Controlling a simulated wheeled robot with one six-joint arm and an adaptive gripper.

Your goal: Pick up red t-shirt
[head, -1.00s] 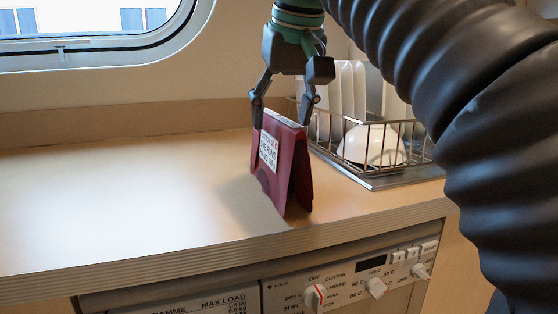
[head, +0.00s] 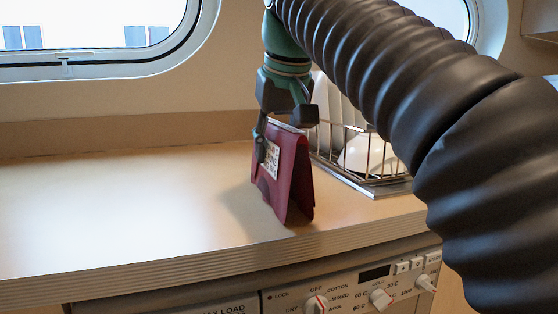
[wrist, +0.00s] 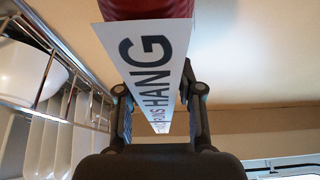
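The red t-shirt (head: 293,180) shows as a dark red, tent-like folded piece standing upright on the counter, with a white printed label on its left face. Its top ridge carries a white printed strip, which shows large in the wrist view (wrist: 152,60). My gripper (head: 280,143) is down over the ridge. One finger is in front of the label face; the other is mostly hidden behind the shirt. In the wrist view my gripper (wrist: 160,115) has its fingers apart on both sides of the strip. Firm contact is not clear.
A wire dish rack (head: 375,172) with white plates and a bowl (head: 362,155) stands close behind and right of the shirt. The wooden counter (head: 110,205) is clear at the left. Its front edge is near, above a washing machine panel (head: 345,295).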

